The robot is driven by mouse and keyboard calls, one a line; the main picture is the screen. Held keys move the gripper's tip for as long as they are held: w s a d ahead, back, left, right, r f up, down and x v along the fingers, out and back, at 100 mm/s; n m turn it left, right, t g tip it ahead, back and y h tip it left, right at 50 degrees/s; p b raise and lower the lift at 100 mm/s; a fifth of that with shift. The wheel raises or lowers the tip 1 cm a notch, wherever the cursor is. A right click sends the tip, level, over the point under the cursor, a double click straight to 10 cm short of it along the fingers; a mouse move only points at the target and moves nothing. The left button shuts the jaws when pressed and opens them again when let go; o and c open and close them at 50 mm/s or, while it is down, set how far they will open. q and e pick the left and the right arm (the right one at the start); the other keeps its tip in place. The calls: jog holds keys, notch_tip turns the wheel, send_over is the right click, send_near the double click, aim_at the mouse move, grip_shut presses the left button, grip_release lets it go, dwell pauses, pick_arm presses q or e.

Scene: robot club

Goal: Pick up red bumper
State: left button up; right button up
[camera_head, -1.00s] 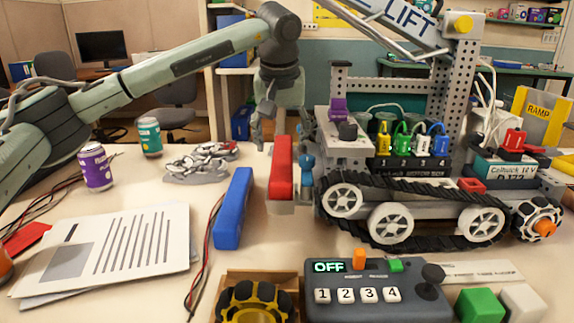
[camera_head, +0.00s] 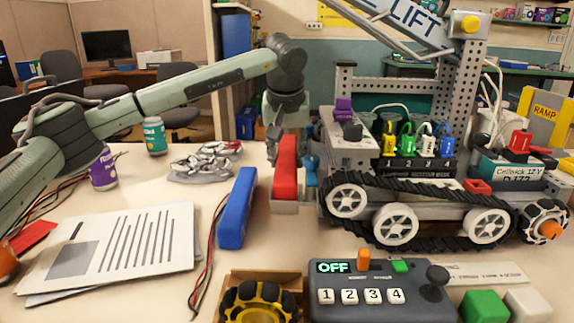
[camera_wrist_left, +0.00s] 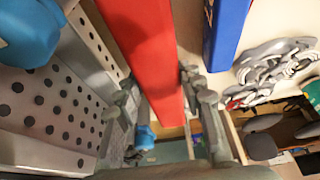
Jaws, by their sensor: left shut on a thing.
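The red bumper (camera_head: 286,170) is a long red bar at the front of the tracked robot (camera_head: 400,215), above a grey bracket. It also shows in the left wrist view (camera_wrist_left: 146,50), running between the fingers. My left gripper (camera_head: 287,136) comes down from above at the bumper's far end and is shut on it; in the left wrist view the fingers (camera_wrist_left: 158,88) lie on either side of the bar. Whether the bumper is clear of the bracket cannot be told. The right gripper is not in view.
A blue bar (camera_head: 236,208) stands just left of the bumper. A control box (camera_head: 380,290) and a boxed wheel (camera_head: 258,303) are in front. Papers (camera_head: 110,250), cans (camera_head: 154,135) and grey metal parts (camera_head: 204,162) lie to the left.

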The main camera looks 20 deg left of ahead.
pick_arm(q)
jog(key=shift+c, duration=1.2)
jog(key=shift+r, duration=0.1)
